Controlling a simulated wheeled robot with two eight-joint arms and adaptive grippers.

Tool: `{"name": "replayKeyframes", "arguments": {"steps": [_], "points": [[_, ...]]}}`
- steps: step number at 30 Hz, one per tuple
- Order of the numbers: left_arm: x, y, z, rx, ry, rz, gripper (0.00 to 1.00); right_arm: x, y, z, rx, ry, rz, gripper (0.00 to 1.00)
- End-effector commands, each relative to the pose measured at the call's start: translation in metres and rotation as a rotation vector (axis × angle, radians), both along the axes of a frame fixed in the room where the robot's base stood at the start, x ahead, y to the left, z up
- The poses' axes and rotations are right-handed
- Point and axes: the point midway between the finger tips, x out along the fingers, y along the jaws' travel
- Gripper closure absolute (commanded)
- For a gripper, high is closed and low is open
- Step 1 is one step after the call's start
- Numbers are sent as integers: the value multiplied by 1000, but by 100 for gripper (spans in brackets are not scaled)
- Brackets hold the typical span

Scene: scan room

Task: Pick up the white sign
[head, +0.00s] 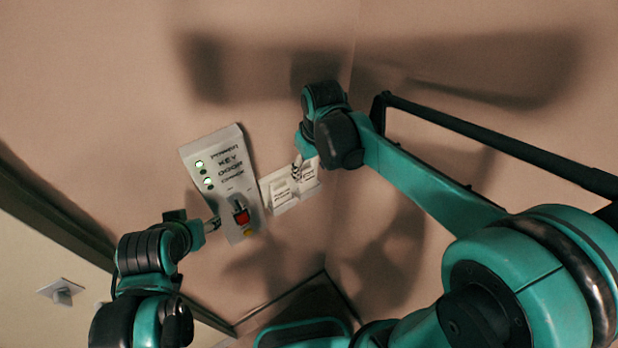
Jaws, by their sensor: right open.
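The white sign (282,196) is a small pale rectangle with dark print, flat against the wall near the corner. My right gripper (297,172) is at the sign's upper part, its thin fingers open in front of it and covering some of the print. I cannot tell whether the fingers touch the sign. My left gripper (214,223) is at the lower left of the grey key-door panel, near its red button. Its fingers are small here, and their opening is not clear.
The grey panel (230,176) with green lights, a red button (241,216) and a yellow button (249,233) is on the wall just left of the sign. A wall corner lies right of the sign.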

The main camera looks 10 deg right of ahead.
Motion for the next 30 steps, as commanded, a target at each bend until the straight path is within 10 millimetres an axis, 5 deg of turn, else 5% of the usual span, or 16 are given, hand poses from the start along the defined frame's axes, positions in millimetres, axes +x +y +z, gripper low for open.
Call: {"name": "replayKeyframes", "arguments": {"steps": [9,17,21,30], "points": [[0,0,-5,0,0,0,43,5,5,-44,0,-1,-1,41],[0,0,-5,0,0,0,43,5,5,-48,0,-1,-1,41],[0,0,-5,0,0,0,43,5,5,-48,0,-1,-1,70],[0,0,-5,0,0,0,43,5,5,-48,0,-2,-1,72]]}}
